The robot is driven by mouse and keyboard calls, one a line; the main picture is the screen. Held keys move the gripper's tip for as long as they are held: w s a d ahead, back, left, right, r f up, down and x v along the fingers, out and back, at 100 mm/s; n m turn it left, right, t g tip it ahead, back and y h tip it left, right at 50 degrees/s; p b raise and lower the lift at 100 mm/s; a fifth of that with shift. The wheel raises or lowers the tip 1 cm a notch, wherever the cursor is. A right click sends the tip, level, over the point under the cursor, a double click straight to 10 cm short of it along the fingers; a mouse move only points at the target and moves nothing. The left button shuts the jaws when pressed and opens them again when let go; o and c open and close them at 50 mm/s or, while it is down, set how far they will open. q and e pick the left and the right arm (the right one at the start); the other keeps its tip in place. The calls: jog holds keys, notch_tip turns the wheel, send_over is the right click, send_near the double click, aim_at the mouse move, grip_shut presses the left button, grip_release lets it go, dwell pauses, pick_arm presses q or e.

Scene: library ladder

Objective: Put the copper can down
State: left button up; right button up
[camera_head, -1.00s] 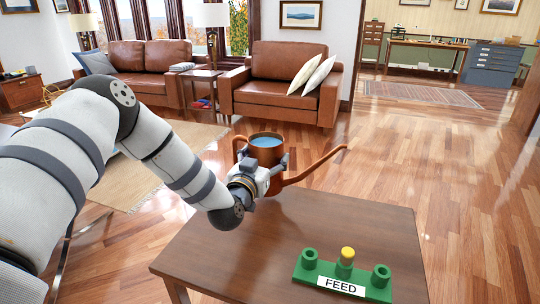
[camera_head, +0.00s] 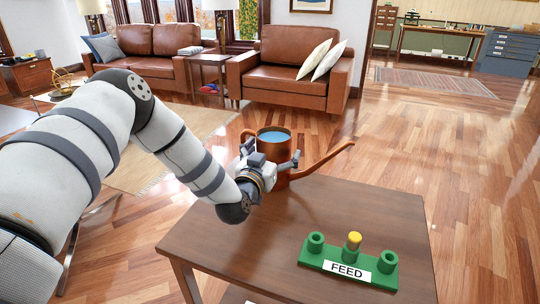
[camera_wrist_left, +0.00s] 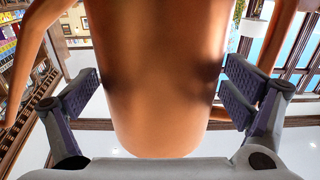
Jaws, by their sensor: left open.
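The copper can (camera_head: 278,150) has a long spout to the right, a handle at the left and blue water inside. It appears upright at the far edge of the brown table (camera_head: 330,208); my gripper hides part of its base. My left gripper (camera_head: 271,156) is open, with one finger on each side of the can body. In the left wrist view, the can (camera_wrist_left: 155,110) fills the middle between the finger pads of the left gripper (camera_wrist_left: 162,95), with a gap on each side. My right gripper is not in view.
A green FEED rack (camera_head: 349,263) with a yellow-topped piece (camera_head: 353,241) stands at the table's front right. The tabletop between rack and can is clear. Brown leather sofas (camera_head: 292,70) stand beyond, with open wooden floor to the right.

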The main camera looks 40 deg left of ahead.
pick_arm(q)
jog(key=p+v, duration=0.1)
jog(key=v, duration=1.1)
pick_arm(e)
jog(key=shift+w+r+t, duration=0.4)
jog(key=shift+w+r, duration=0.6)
